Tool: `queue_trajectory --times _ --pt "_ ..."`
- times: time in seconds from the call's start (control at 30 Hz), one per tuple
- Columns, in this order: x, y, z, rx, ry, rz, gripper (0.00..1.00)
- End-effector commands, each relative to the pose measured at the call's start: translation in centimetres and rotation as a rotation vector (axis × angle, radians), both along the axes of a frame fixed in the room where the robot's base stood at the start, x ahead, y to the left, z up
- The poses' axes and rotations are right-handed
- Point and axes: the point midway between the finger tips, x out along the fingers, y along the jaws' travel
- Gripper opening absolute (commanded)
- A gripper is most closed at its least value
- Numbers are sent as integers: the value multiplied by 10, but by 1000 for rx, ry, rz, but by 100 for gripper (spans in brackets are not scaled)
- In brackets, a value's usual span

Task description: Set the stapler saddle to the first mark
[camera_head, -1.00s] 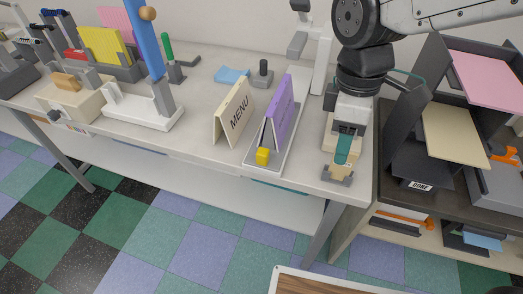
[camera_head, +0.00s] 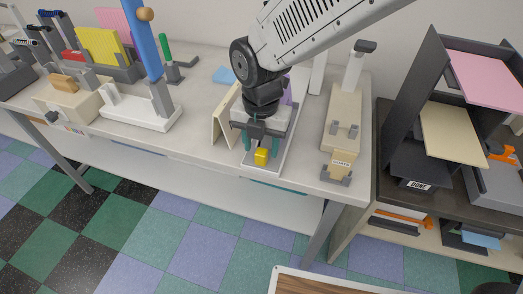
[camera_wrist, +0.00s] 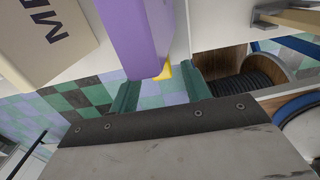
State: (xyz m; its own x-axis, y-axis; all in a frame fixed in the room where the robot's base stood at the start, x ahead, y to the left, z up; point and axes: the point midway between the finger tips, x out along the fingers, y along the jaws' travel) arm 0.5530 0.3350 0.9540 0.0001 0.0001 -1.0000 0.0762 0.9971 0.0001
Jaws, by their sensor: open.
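A stapler-like device with a raised blue arm (camera_head: 151,42) and white base (camera_head: 130,116) stands left of center on the bench. I cannot tell which part is its saddle or see a mark. My gripper (camera_head: 261,148) is open over a pale tray (camera_head: 281,153), its teal fingers around or just above a small yellow block (camera_head: 261,158) at the tray's near end. The wrist view shows the yellow block (camera_wrist: 163,71) beyond my open fingers (camera_wrist: 161,92), beside a purple folded card (camera_wrist: 130,35). Contact is unclear. My arm hides most of the card in the head view.
A cream MENU card (camera_head: 222,118) stands close left of the tray. A beige device (camera_head: 343,108) with grey brackets stands to the right. A dark shelf unit (camera_head: 420,150) with paper trays is beyond it. Bench space between stapler and MENU card is clear.

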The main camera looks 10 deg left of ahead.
Motion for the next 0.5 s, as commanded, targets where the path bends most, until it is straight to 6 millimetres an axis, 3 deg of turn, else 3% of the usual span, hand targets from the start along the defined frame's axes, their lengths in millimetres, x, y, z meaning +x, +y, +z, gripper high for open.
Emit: queue_trajectory --times 0.2,0.5 --pt "0 0 -25 -1 1 -1 47" --pt "0 0 -28 0 0 -2 47"
